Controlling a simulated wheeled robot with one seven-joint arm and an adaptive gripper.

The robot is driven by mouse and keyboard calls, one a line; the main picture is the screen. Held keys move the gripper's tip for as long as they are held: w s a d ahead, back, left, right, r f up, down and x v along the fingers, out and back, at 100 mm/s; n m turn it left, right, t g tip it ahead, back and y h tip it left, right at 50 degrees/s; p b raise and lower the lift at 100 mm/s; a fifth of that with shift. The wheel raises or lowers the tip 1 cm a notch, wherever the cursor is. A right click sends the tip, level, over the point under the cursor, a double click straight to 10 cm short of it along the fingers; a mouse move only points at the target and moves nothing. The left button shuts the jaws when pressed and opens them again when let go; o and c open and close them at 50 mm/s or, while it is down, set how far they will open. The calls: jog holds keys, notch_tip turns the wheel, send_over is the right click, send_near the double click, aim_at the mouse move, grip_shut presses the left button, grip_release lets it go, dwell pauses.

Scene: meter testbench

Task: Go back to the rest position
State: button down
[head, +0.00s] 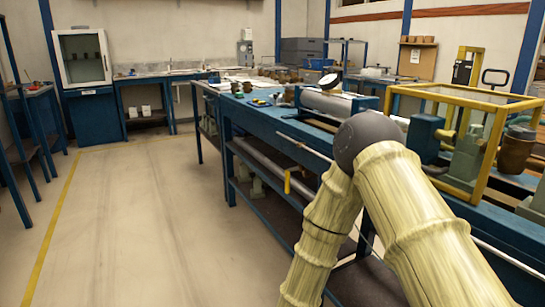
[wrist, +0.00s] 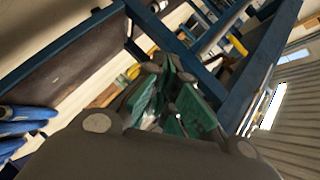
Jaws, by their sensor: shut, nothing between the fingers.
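My gripper (wrist: 170,78) shows in the wrist view, its green-padded fingers brought together with nothing seen between them. The wrist picture is strongly tilted, with blue frame beams and shelving around the fingers. In the head view my arm, in a pale yellow ribbed cover with a dark joint, rises at lower right in front of the blue workbench (head: 262,122). The gripper itself is hidden or out of frame there. I cannot tell its distance from the bench frame.
A yellow-framed case (head: 468,97) and a grey cylinder (head: 335,103) stand on the bench, near my arm in the picture. The bench has lower shelves. Open floor (head: 140,220) lies to the left, with a white cabinet (head: 82,58) at the back.

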jog(key=s+d+f+n+g+y, duration=0.2)
jog(key=s+d+f+n+g, duration=0.15)
jog(key=s+f, duration=0.4)
jog(key=s+d+f+n+g+y, duration=0.2)
jog(key=s+d+f+n, duration=0.3)
jog(key=f, duration=0.3)
jog(key=s+d+f+n+g, duration=0.2)
jog(key=s+n+g, duration=0.1)
jog(key=s, duration=0.5)
jog(key=s+d+f+n+g, duration=0.2)
jog(key=s, duration=0.6)
jog(key=s+d+f+n+g, duration=0.3)
jog(key=s, duration=0.5)
notch_tip(320, 180, up, 26)
jog(key=p, duration=2.6)
jog(key=shift+s+r+y, duration=0.25)
jog(key=shift+s+y, duration=0.05)
jog(key=shift+a, duration=0.1)
